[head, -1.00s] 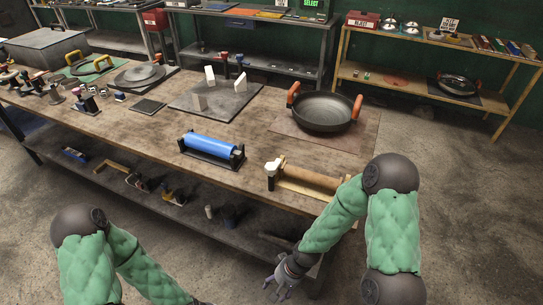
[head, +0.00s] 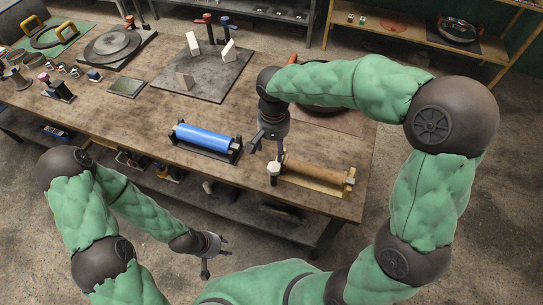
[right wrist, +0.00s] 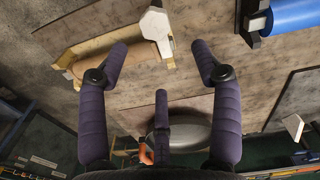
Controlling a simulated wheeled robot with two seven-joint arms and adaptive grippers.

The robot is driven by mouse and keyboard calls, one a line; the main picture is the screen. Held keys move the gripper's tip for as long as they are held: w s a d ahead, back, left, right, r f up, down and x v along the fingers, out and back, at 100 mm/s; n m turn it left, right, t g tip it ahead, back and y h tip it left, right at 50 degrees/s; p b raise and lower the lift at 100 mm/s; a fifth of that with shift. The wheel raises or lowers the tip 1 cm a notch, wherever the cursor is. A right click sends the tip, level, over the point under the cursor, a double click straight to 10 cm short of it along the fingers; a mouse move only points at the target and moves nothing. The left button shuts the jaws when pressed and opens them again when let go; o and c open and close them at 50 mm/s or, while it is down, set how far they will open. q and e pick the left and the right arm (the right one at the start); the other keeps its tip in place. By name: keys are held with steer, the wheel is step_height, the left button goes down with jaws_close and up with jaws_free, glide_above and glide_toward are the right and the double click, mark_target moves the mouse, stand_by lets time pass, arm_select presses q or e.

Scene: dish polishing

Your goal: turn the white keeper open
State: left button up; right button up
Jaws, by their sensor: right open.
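The white keeper (head: 273,167) is a small faceted white block at the left end of the brown roller (head: 314,173) on its light wooden stand (head: 335,188). My right gripper (head: 267,148) hangs fingers-down just above and behind the keeper, empty and open. In the right wrist view the keeper (right wrist: 156,24) shows beyond and between the spread fingertips (right wrist: 160,53), not touching them. The roller (right wrist: 100,47) lies to its left there, partly behind a finger. My left gripper (head: 215,262) is open and empty, in front of the table's near edge.
A blue roller (head: 203,137) in a black stand sits left of the keeper. A large pan (head: 322,109) behind is mostly hidden by my right arm. A grey slab (head: 205,77) with white blocks lies further back. Bare wood (head: 130,125) lies left of the blue roller.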

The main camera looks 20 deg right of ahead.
mark_target(274, 167)
steer(key=shift+s+f, duration=0.45)
steer(key=shift+f, duration=0.15)
steer(key=shift+s+f, duration=0.4)
steer(key=shift+f, duration=0.2)
steer(key=f, duration=0.2)
steer(key=f+b, duration=0.1)
steer(key=f, duration=0.2)
steer(key=shift+w+f, duration=0.3)
steer(key=shift+f, duration=0.05)
steer(key=shift+f+b, duration=0.3)
steer(key=shift+f, duration=0.5)
jaws_close()
